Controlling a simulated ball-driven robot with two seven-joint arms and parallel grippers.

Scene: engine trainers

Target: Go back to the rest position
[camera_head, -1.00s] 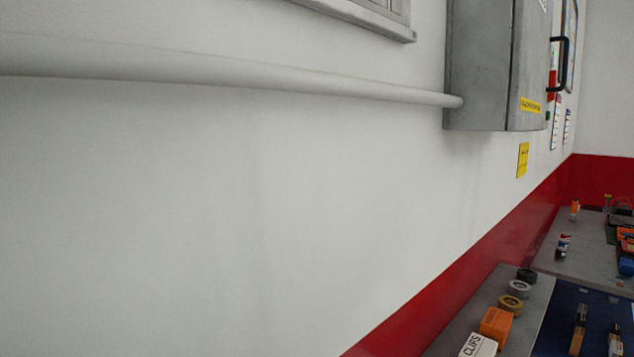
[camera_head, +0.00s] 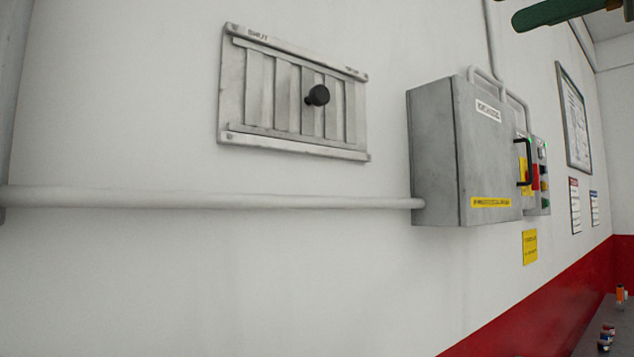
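Neither of my grippers is in the head view. The view is filled by a white wall (camera_head: 150,270). On it is a grey slatted shutter panel (camera_head: 262,88) with a black round knob (camera_head: 317,95) and small lettering along its top edge. To its right a grey metal cabinet (camera_head: 432,150) with a black handle (camera_head: 526,162) is fixed to the wall. Its door looks closed.
A pale horizontal pipe (camera_head: 210,199) runs along the wall to the cabinet. A grey bench (camera_head: 612,330) with small items is at the lower right, below a red wall band (camera_head: 560,300). A green object (camera_head: 550,13), cut off by the frame, hangs at the top right.

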